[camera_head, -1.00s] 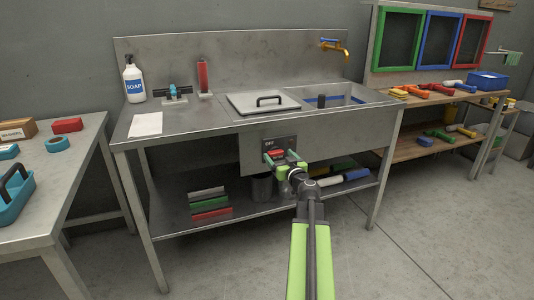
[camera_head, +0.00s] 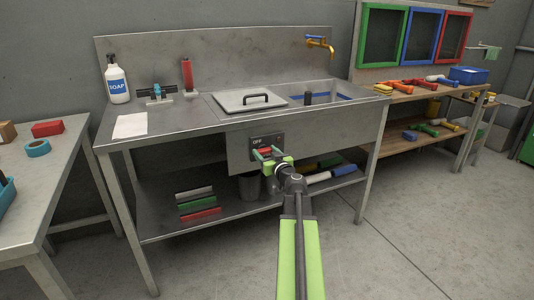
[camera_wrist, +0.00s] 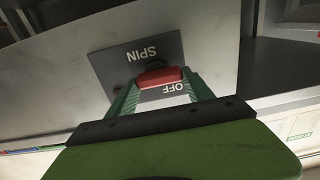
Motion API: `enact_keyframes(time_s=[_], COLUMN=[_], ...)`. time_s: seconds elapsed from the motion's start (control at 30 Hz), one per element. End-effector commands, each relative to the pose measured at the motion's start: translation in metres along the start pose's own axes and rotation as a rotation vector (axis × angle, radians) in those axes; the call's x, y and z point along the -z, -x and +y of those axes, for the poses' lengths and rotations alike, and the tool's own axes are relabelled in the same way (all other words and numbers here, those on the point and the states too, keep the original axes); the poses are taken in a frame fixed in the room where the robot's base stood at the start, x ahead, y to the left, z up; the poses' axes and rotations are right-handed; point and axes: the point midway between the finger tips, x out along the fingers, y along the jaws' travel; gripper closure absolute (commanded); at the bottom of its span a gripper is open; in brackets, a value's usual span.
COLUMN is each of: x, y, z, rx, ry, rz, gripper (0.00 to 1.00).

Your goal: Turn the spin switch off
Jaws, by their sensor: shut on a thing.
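The spin switch is a red handle (camera_wrist: 158,77) on a dark plate (camera_wrist: 140,58) marked SPIN and OFF, upside down in the wrist view. In the head view the plate (camera_head: 279,141) is on the sink unit's front panel, with OFF near its top and the red handle (camera_head: 265,151) below. My gripper (camera_wrist: 162,82) has its green fingers on either side of the red handle and is shut on it. In the head view my gripper (camera_head: 266,155) reaches the plate from the front and partly covers it. I cannot tell which setting the handle is at.
The steel sink unit (camera_head: 170,125) has a soap bottle (camera_head: 117,82), a lidded basin (camera_head: 250,100) and a yellow tap (camera_head: 320,45) on top. Its lower shelf holds coloured bars (camera_head: 198,203) and a grey bin (camera_head: 249,187).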

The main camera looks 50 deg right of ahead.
Motion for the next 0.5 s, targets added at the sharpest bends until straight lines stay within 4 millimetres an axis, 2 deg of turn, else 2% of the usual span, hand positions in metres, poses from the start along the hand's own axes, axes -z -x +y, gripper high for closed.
enact_keyframes(time_s=[0.27, 0.5], x=[0.0003, 0.0004], y=[0.0035, 0.004], z=[0.0025, 0.0032], rx=[-0.017, -0.017], ry=[-0.059, -0.223], rz=[0.001, 0.002], gripper=[0.81, 0.8])
